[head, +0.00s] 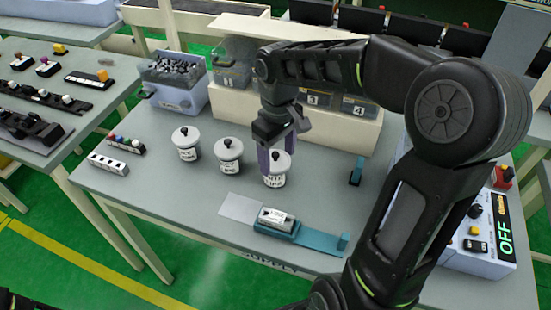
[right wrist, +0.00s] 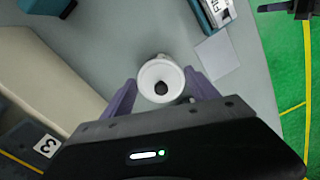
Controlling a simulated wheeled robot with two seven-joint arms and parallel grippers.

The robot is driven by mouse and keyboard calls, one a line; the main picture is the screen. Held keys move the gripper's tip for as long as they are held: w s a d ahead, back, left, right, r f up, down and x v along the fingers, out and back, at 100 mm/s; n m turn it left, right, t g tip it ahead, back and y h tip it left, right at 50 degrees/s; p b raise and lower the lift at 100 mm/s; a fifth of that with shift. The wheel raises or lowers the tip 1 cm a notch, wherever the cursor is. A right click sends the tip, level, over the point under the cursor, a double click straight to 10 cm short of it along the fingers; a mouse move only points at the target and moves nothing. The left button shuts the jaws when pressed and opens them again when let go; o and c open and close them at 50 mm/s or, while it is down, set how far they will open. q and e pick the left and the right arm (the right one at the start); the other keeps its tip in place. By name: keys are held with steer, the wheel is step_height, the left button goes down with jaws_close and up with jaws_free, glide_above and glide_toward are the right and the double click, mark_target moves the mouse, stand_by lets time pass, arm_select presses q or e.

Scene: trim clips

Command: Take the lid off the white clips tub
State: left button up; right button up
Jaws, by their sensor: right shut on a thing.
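The tub (head: 275,180) with a partly hidden label is the rightmost of three white lidded tubs and stands upright on the grey table. Its round white lid (right wrist: 160,70) has a black knob and appears seated on the tub. My right gripper (head: 277,160) comes down over it from above, with purple fingers on either side. It is shut on the lid, as the right wrist view also shows. The fingers hide part of the rim. A dark part of my left arm shows at the head view's lower left; its jaws cannot be made out.
Two other lidded tubs (head: 229,155) (head: 187,150) stand to the left. A teal fixture (head: 310,237) holding a white labelled part lies in front. Numbered bins (head: 320,98) are behind, and a clear bin of grey parts (head: 172,72) is back left. A control box (head: 480,240) stands right.

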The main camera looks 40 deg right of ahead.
mark_target(278, 155)
steer(key=c, duration=0.4)
steer(key=shift+r, duration=0.1)
step_height(278, 155, up, 10)
steer(key=shift+f, duration=0.1)
stand_by(0.8)
